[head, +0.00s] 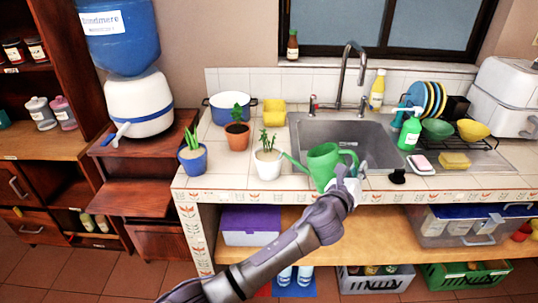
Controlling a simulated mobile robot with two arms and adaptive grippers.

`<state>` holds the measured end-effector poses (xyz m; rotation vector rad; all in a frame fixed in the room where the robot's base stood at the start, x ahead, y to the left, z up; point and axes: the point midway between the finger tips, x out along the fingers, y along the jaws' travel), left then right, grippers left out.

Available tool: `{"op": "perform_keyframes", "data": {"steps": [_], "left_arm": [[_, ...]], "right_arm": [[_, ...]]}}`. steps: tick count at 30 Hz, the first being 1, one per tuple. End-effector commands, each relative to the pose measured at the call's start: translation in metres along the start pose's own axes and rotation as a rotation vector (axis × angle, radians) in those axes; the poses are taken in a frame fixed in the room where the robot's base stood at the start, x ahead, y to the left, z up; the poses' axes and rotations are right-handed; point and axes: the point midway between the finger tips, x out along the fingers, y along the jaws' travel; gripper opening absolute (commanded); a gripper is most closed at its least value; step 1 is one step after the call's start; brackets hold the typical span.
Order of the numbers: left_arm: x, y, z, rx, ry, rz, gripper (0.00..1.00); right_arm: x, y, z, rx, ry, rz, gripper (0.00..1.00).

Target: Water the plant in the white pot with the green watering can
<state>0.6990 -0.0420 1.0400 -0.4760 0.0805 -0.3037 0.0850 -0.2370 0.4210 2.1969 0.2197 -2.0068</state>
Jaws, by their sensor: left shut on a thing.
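The green watering can (323,163) is upright at the front of the tiled counter, in front of the sink. Its spout points left, toward the white pot (268,169), and the tip is close to that pot's right rim. I cannot tell whether the can touches the counter. A small green plant (267,144) stands in the white pot. My left gripper (349,177) is shut on the watering can at its handle side, and the arm hides part of the can's lower right. My right gripper is not in view.
A blue pot (193,160) and a terracotta pot (237,137), both with plants, stand left of the white pot. The sink (345,143) lies behind the can. A green soap bottle (409,132), a sponge (454,160) and a dish rack stand to the right.

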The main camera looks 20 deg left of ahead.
Motion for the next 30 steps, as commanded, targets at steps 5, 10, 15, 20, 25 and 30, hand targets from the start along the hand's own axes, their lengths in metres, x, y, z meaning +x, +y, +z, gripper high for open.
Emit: {"op": "perform_keyframes", "data": {"steps": [5,10,15,20,25,30], "left_arm": [[0.0001,-0.0014,0.0049,-0.01,-0.003,-0.003,0.0],[0.0002,-0.0013,0.0059,-0.013,-0.003,-0.003,0.0],[0.0001,-0.0011,0.0063,-0.015,-0.003,-0.003,0.0],[0.0001,-0.001,0.008,-0.02,-0.003,-0.003,0.0],[0.0001,-0.0007,0.0089,-0.024,-0.003,-0.003,0.0],[0.0001,-0.0006,0.0093,-0.026,-0.003,-0.003,0.0]], "right_arm": [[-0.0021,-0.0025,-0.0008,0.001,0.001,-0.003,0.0],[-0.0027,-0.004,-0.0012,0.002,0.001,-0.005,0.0],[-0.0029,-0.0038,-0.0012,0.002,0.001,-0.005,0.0],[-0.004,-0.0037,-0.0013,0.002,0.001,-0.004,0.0],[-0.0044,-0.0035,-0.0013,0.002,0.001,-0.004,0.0],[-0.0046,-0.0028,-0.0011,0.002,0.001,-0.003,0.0]]}}
